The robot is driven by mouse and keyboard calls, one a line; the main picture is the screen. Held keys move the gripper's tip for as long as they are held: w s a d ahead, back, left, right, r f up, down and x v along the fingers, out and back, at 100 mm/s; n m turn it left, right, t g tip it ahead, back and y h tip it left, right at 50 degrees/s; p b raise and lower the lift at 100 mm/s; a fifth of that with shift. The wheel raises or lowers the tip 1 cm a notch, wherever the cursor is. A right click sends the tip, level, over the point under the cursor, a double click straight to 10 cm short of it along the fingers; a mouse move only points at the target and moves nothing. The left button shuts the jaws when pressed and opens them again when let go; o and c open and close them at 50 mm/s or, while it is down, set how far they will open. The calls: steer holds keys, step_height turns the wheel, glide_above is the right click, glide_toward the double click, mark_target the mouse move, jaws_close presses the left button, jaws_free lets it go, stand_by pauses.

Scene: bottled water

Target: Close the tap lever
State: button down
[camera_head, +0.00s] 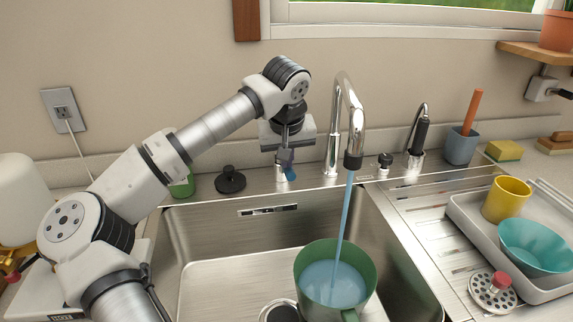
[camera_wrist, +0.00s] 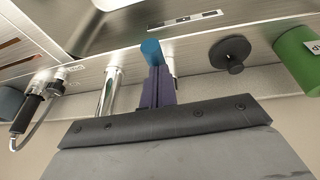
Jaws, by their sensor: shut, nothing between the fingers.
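The chrome tap (camera_head: 332,150) stands behind the sink, and a blue stream runs from its spout. The tap lever is a small blue-tipped handle (camera_head: 291,178) on a chrome base left of the tap; it also shows in the wrist view (camera_wrist: 151,48). My gripper (camera_head: 286,160) points down right at the lever. In the wrist view its purple fingers (camera_wrist: 158,78) are shut with nothing between them, their tips beside or against the blue tip; I cannot tell whether they touch. A green jug (camera_head: 309,268) in the sink catches the water.
A black stopper (camera_head: 230,181) and a green container (camera_head: 183,187) stand left of the lever. A pull-out sprayer (camera_head: 419,140) and a grey cup (camera_head: 460,147) are on the right. A grey dish tray (camera_head: 470,225) holds a yellow cup (camera_head: 506,200) and a teal bowl (camera_head: 535,247).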

steer(key=shift+s+d+f+t+b, duration=0.1)
steer(key=shift+s+f+t+b, duration=0.2)
steer(key=shift+f+t+b, duration=0.9)
steer(key=shift+r+g, duration=0.4)
steer(key=shift+r, duration=0.15)
